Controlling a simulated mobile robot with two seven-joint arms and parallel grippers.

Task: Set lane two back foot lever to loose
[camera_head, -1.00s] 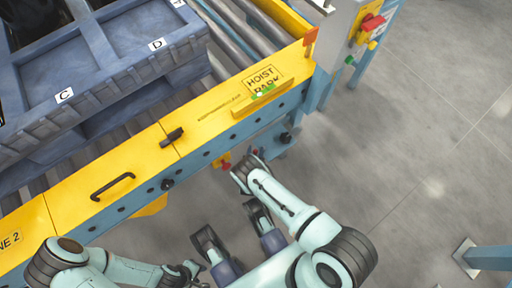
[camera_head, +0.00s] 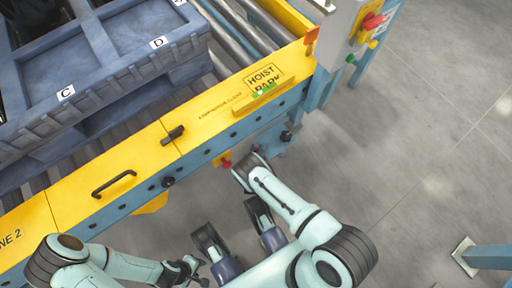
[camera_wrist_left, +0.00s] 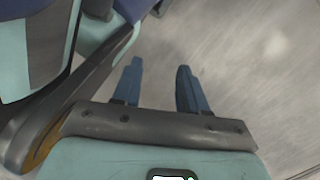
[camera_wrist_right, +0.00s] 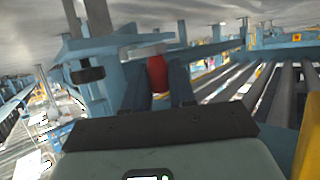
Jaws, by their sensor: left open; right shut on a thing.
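My right gripper (camera_head: 237,168) is at the blue side of the conveyor frame, below the yellow rail. In the right wrist view its fingers are shut on a red-handled lever (camera_wrist_right: 157,73), with the red handle showing between them. In the head view the red part (camera_head: 225,163) shows just beyond the fingers, by a small yellow plate; its exact setting cannot be told. My left gripper (camera_head: 196,273) is low at the bottom of the head view, away from the frame. In the left wrist view its fingers (camera_wrist_left: 160,75) are apart and empty above the floor.
The yellow rail (camera_head: 90,183) carries a black handle (camera_head: 114,184), a small black lever (camera_head: 172,135) and the "HOIST PARK" sign (camera_head: 263,77). A blue-grey crate (camera_head: 95,50) sits on the rollers. A red button box (camera_head: 370,27) stands top right.

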